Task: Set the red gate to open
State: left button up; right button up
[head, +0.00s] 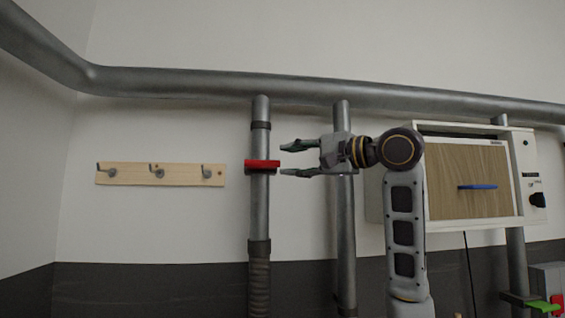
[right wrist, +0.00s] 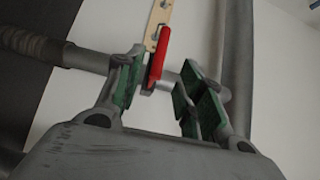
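The red gate (head: 262,164) is a small red slide set across a vertical grey pipe (head: 260,212) in the head view. In the right wrist view the red gate (right wrist: 158,56) shows as a narrow red bar across the pipe, seen between the finger pads. My right gripper (head: 283,159) is open just right of the red gate, its fingers pointing left, one above and one below the gate's height. In the right wrist view the open right gripper (right wrist: 160,90) shows green pads on both sides of the gate, with no contact clearly visible. My left gripper is not in view.
A wooden rack (head: 160,175) with metal hooks hangs left of the pipe. A second vertical pipe (head: 345,235) stands behind my right gripper. A white cabinet (head: 477,130) with a wooden door and blue handle (head: 477,187) is at right. A large duct (head: 200,83) runs above.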

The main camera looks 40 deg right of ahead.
jog(key=shift+s+d, duration=0.15)
jog(key=shift+s, duration=0.5)
